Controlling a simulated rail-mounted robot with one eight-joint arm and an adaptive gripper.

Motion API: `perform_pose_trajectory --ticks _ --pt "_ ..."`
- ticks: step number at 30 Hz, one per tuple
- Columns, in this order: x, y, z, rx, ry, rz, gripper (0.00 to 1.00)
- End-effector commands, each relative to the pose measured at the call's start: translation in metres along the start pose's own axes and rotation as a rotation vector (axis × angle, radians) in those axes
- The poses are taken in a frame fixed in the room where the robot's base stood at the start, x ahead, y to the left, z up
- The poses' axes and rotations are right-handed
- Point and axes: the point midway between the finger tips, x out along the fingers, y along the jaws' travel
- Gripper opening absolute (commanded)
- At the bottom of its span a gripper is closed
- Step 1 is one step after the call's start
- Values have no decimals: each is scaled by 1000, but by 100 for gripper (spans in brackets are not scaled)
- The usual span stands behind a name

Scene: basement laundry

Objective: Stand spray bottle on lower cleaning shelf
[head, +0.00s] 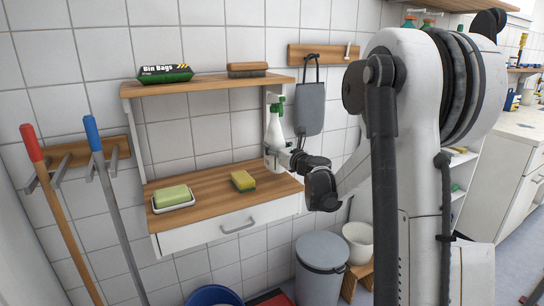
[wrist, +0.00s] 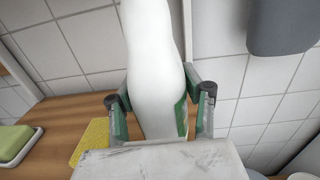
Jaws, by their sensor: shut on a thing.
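The spray bottle (head: 274,126) is white with a green trigger head and looks upright at the right end of the lower cleaning shelf (head: 215,184). In the wrist view its white body (wrist: 153,50) stands between the two fingers, with its top out of frame. My gripper (head: 279,154) is shut on the bottle's lower body, reaching in from the right; it also shows in the wrist view (wrist: 158,102). The bottle's base is hidden by my gripper, so I cannot tell whether it touches the wooden board.
A yellow sponge (head: 243,181) and a soap dish with a green bar (head: 173,197) lie on the lower shelf, left of the bottle. The upper shelf (head: 208,84) holds bin bags (head: 165,73) and a brush (head: 247,70). A grey pouch (head: 310,108) hangs close right of the bottle.

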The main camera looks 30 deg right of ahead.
Motion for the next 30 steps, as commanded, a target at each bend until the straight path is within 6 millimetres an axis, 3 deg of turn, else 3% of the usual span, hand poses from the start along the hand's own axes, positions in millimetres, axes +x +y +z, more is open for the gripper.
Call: perform_pose_trajectory --ticks 9,16,29,30 --pt "20 1 -3 1 0 1 0" --pt "18 1 -34 1 0 0 0" --pt "18 1 -38 1 0 0 0" --pt "18 1 -38 0 0 0 48"
